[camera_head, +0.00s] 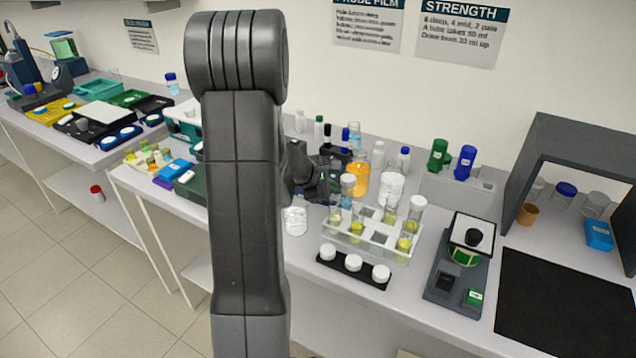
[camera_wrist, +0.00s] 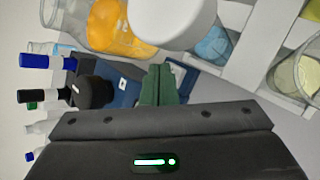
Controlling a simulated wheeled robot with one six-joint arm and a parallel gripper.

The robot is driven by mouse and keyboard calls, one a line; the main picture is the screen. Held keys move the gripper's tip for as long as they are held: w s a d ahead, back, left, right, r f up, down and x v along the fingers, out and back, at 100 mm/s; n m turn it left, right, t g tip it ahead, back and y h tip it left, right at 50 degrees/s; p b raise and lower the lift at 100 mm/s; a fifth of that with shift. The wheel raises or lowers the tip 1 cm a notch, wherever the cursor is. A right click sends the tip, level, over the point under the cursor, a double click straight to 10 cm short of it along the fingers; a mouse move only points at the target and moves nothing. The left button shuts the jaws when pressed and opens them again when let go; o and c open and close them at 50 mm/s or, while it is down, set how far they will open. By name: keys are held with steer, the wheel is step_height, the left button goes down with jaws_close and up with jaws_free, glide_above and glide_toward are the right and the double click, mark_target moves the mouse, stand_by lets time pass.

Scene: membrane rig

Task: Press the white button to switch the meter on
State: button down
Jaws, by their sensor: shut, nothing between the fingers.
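My gripper (camera_head: 322,180) is shut and empty, held over the bench behind the tube rack. Its green fingers (camera_wrist: 160,84) show together in the wrist view. Beyond them in the wrist view is a dark blue box (camera_wrist: 124,90) with a small white spot on its face; I cannot tell whether this is the meter and its white button. The fingers look close to the box, but I cannot tell whether they touch it. In the head view my arm and gripper hide much of that part of the bench.
A clear rack (camera_head: 372,243) with yellow-bottomed tubes stands in front of my gripper. A black strip (camera_head: 333,265) holds white caps. A grey device (camera_head: 440,292) stands to the right, beside a black mat (camera_head: 570,305).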

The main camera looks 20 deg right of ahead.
steer(key=shift+r+p, duration=0.3)
steer(key=shift+r, duration=0.4)
step_height(320, 180, up, 6)
steer(key=p, duration=0.4)
